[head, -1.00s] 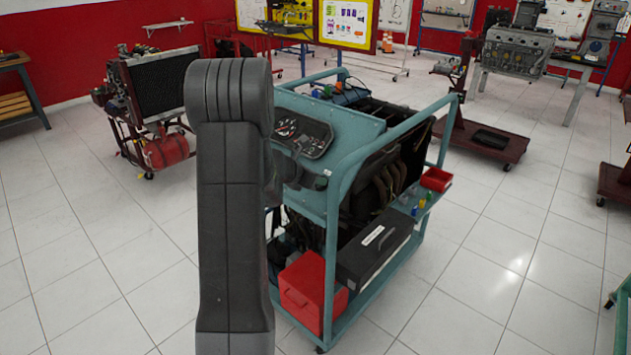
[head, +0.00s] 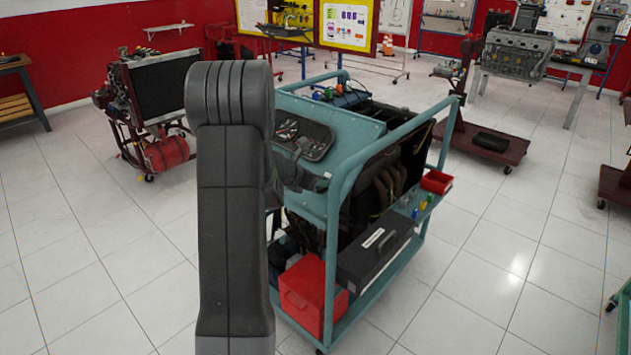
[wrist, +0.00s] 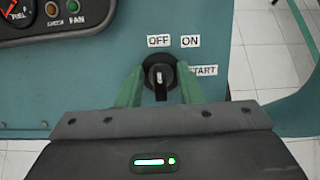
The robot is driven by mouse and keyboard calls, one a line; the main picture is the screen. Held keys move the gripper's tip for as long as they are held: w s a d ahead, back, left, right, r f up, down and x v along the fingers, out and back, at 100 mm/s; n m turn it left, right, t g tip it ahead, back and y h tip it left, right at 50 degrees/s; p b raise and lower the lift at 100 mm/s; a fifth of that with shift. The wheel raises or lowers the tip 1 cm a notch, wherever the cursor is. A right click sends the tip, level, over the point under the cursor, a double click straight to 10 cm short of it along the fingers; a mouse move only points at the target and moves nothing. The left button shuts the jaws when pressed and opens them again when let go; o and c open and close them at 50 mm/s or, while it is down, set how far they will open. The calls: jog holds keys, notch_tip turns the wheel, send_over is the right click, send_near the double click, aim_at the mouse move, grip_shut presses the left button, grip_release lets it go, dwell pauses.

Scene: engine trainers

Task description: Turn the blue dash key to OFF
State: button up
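The dash key (wrist: 160,80) is a dark key with a light mark in a round black switch on the blue-green dash panel (wrist: 75,80). It looks black here, not blue. Its handle looks roughly upright in the wrist view, in line with the OFF label (wrist: 159,41) above it. The ON label (wrist: 190,41) is at upper right and the START label (wrist: 204,70) at right. My gripper (wrist: 160,90) has its two green fingers on either side of the switch, with visible gaps. In the head view my arm hides the gripper and key.
A gauge panel (wrist: 50,15) with a FAN light is at upper left in the wrist view. In the head view, the engine trainer's blue-green frame (head: 335,220) carries a red box (head: 312,295) and a black case (head: 375,250) low down.

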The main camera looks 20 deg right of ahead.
jog(key=v, duration=1.3)
jog(key=shift+a+r+p, duration=0.2)
jog(key=shift+r+p, duration=0.05)
jog(key=shift+p, duration=0.05)
jog(key=shift+s, duration=0.1)
jog(key=x, duration=1.4)
jog(key=shift+a+b, duration=0.1)
jog(key=shift+b, duration=0.2)
jog(key=shift+a, duration=0.1)
